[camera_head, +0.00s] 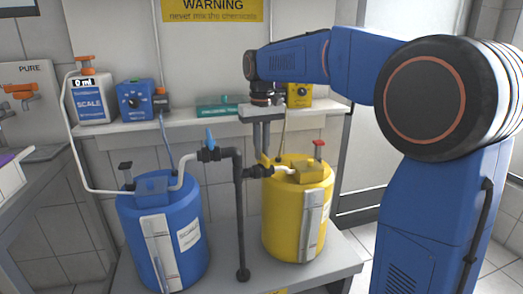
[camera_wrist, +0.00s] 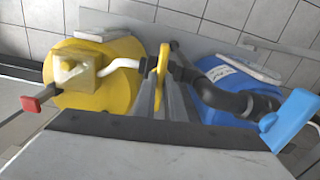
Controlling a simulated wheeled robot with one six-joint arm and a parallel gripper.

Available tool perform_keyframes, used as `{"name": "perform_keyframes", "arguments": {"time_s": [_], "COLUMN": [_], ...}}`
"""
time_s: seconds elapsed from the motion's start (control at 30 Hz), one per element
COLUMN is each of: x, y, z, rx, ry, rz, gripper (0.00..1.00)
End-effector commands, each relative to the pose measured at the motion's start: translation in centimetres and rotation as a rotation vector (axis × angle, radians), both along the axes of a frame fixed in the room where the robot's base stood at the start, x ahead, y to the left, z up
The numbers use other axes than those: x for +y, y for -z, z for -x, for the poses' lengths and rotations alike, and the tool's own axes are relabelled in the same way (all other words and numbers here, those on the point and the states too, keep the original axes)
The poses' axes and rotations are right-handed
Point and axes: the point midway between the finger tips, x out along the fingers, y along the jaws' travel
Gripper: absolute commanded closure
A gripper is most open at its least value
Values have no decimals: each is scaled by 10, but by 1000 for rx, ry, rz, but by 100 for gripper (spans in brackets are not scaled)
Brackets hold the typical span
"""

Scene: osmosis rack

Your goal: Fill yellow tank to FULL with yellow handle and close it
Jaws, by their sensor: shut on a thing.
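The yellow tank (camera_head: 290,222) stands on the lower shelf at the right, with a pale vertical gauge strip (camera_head: 312,218) on its front; I cannot read a level there. My gripper (camera_head: 262,154) points down at the pipe beside the tank's top. In the wrist view, the yellow handle (camera_wrist: 162,64) stands edge-on between the fingers of my gripper (camera_wrist: 166,92), which is shut on it. A white pipe leads from the valve to the yellow block (camera_wrist: 78,72) on the tank lid.
A blue tank (camera_head: 165,248) stands left of the dark upright pipe (camera_head: 239,215). The blue handle (camera_head: 211,139) sits on the neighbouring valve, close to my gripper. A red-topped lever (camera_head: 319,146) rises from the yellow tank. The upper shelf (camera_head: 190,125) holds a white container and small boxes.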

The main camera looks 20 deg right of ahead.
Motion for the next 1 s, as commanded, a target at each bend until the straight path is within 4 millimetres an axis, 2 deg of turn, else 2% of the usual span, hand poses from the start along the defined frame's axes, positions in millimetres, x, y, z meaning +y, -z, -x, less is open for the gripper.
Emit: {"name": "perform_keyframes", "arguments": {"time_s": [0.4,1.0], "x": [0,0], "y": [-1,0], "z": [0,0], "rx": [-2,-1], "ry": [177,198], "rz": [0,0], "gripper": [100,100]}}
